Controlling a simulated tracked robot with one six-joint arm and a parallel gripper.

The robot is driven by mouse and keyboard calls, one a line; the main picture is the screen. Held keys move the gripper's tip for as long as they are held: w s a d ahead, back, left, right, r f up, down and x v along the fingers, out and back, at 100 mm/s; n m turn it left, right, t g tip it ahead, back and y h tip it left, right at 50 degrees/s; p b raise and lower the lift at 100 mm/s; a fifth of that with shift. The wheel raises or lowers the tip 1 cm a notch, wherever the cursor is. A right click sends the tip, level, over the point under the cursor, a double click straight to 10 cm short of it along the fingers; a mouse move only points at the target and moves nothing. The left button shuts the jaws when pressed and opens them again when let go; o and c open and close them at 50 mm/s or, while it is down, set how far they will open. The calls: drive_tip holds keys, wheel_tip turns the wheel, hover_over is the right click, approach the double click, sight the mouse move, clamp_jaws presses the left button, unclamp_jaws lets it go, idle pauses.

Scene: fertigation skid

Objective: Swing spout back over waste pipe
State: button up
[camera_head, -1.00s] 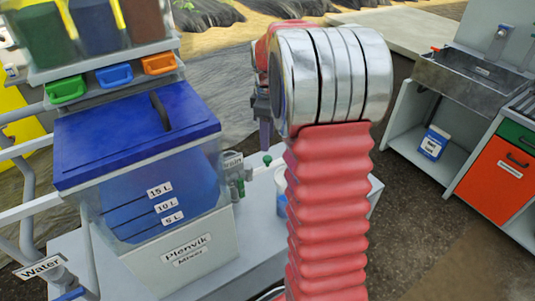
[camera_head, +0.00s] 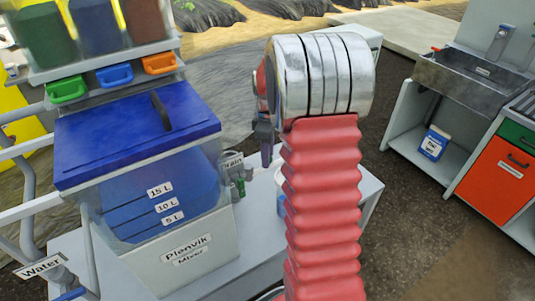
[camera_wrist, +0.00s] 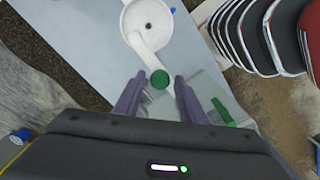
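In the wrist view, a white spout (camera_wrist: 148,58) runs from a green knob (camera_wrist: 160,79) up to a round white vessel (camera_wrist: 165,10). Its far end overlaps the vessel's lower part, and a dark round spot shows in the vessel's middle. My gripper (camera_wrist: 157,82) is open, its two purple fingers apart on either side of the knob; I cannot tell the height gap. In the head view, my gripper (camera_head: 266,155) points down behind my arm, near the label by the green valve parts (camera_head: 238,185). The knob is hidden there. I cannot make out the waste pipe.
The mixer tank (camera_head: 185,250) with its blue lid (camera_head: 130,135) stands left of my gripper. A second green handle (camera_wrist: 222,110) lies close to the right finger. A steel sink (camera_head: 470,85) and an orange cabinet (camera_head: 500,180) stand at the right.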

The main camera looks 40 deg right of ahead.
clamp_jaws()
